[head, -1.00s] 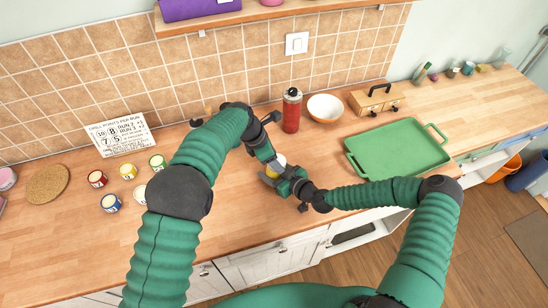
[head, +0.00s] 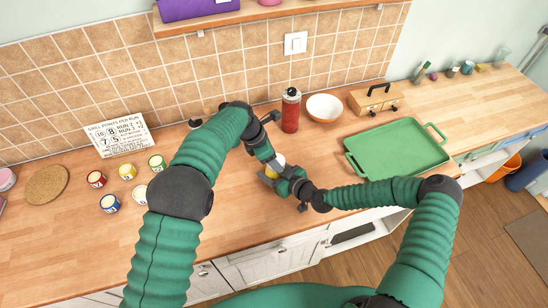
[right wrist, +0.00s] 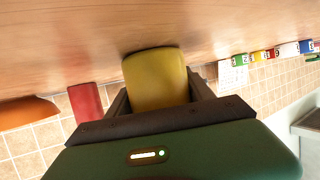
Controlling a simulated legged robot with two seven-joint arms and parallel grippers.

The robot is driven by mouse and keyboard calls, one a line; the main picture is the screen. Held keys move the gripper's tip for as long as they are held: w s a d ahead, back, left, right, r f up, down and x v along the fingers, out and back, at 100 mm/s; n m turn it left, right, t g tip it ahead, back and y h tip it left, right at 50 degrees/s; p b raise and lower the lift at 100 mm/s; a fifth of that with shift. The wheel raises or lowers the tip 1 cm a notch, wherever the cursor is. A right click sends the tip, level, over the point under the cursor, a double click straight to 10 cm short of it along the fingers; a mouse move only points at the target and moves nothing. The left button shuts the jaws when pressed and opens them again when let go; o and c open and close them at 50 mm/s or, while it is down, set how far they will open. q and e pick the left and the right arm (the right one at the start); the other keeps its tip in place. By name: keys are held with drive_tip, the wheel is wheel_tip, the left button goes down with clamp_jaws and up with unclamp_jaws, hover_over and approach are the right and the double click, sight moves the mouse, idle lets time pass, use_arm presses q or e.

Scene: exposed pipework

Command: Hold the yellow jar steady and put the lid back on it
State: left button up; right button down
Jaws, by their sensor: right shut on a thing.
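The yellow jar (head: 270,174) stands on the wooden counter in the middle of the head view, mostly covered by my grippers. In the right wrist view the yellow jar (right wrist: 156,78) sits between the two fingers, and that picture is upside down. My right gripper (head: 275,175) is shut on the jar from the right. My left gripper (head: 268,158) comes down from above, just behind the jar. A pale round patch (head: 279,160) shows beside its fingers; I cannot tell if it is the lid or the jar's top. The left fingers are too hidden to read.
Several small cans, one yellow (head: 127,171), a score sign (head: 121,135) and a cork mat (head: 47,184) are left. The front middle counter is clear.

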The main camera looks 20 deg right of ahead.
use_arm(q)
drive_tip(key=shift+w+a, duration=0.2)
drive_tip(key=shift+a, duration=0.05)
idle(0.6)
drive_tip(key=shift+d+r, duration=0.1)
drive_tip(key=shift+s+a+f, duration=0.2)
drive_tip(key=shift+s+f, duration=0.2)
drive_tip(key=shift+f, duration=0.35)
idle(0.6)
drive_tip(key=o, duration=1)
drive_tip(key=shift+v, duration=2.2)
drive_tip(key=shift+w+d+r, duration=0.1)
drive_tip(key=shift+w+d, duration=0.05)
drive_tip(key=shift+d, duration=0.05)
drive_tip(key=c, duration=1.1)
